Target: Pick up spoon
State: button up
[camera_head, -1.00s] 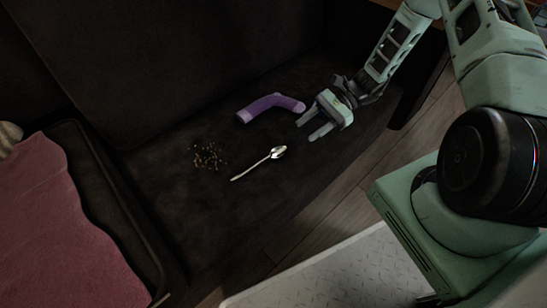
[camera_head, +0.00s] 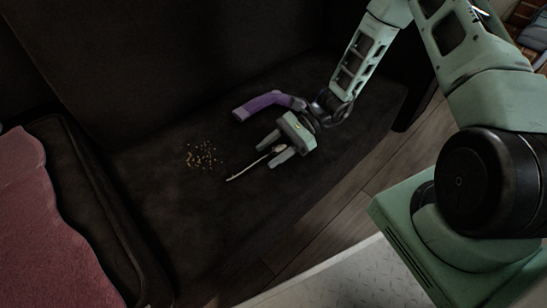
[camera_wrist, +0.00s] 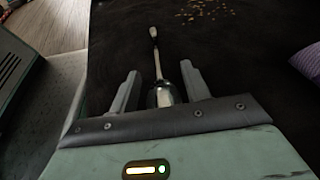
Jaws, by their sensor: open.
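The silver spoon (camera_head: 250,166) lies on the dark sofa seat (camera_head: 215,215). My gripper (camera_head: 266,155) is open above the spoon's bowl end, and its fingers point along the handle toward the left. In the wrist view the spoon (camera_wrist: 157,60) runs lengthwise between the two open fingers of my gripper (camera_wrist: 157,80). Its handle reaches out past the fingertips, and its bowl lies between the fingers, partly hidden by the gripper body. I cannot tell how high the fingers are above the seat.
A purple bent object (camera_head: 262,104) lies just behind my gripper. Small brown crumbs (camera_head: 203,155) are scattered left of the spoon. A pink cloth (camera_head: 40,225) covers the cushion at the left. The seat's front edge drops to a wooden floor (camera_head: 345,220).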

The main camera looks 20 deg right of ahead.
jog(key=shift+a, duration=0.1)
jog(key=c, duration=1)
jog(key=shift+f, duration=0.1)
grip_shut()
